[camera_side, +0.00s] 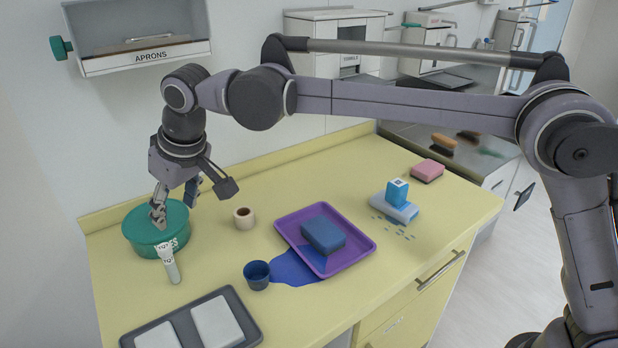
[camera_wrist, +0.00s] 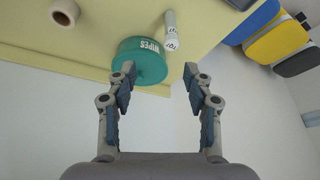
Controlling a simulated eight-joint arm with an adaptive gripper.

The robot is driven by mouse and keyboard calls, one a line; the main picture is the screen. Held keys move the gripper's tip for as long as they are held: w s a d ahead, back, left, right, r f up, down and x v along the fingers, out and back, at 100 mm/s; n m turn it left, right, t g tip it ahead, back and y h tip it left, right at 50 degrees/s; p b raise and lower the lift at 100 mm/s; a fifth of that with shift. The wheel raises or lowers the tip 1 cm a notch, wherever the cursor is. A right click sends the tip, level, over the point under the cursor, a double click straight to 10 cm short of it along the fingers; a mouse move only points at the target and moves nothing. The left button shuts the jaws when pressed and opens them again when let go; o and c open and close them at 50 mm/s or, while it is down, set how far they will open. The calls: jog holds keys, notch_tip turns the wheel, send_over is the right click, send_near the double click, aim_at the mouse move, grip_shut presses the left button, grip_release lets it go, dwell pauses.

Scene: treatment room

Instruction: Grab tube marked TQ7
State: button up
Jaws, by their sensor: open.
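A white tube (camera_side: 170,264) is on the yellow counter, just in front of the teal wipes tub (camera_side: 144,240). Its wider upper end bears small dark marking that looks like TQ7. The tube also shows in the wrist view (camera_wrist: 170,28), beyond the tub. I cannot tell for sure whether it stands or lies. My gripper (camera_side: 176,203) is over the wipes tub, above and behind the tube, and is apart from the tube. In the wrist view my gripper (camera_wrist: 159,76) has its fingers wide apart, with nothing between them.
A tape roll (camera_side: 244,218) and a dark blue cup (camera_side: 257,274) stand right of the tube. A grey tray (camera_side: 250,325) with white pads is in front. A purple tray (camera_side: 362,246) holds a blue sponge (camera_side: 323,234), with blue liquid beside it. An aprons box (camera_side: 150,55) hangs behind.

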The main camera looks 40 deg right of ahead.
aim_at(164, 247)
jog(key=shift+s+a+x, duration=0.1)
jog(key=shift+a+x, duration=0.2)
jog(key=shift+x, duration=1.7)
jog(key=shift+s+a+x, duration=0.15)
jog(key=shift+a+x, duration=0.15)
jog(key=shift+x, duration=1.7)
jog(key=shift+s+a+x, duration=0.1)
jog(key=shift+a+x, duration=0.25)
jog(key=shift+x, duration=1.7)
jog(key=shift+r, duration=0.1)
grip_shut()
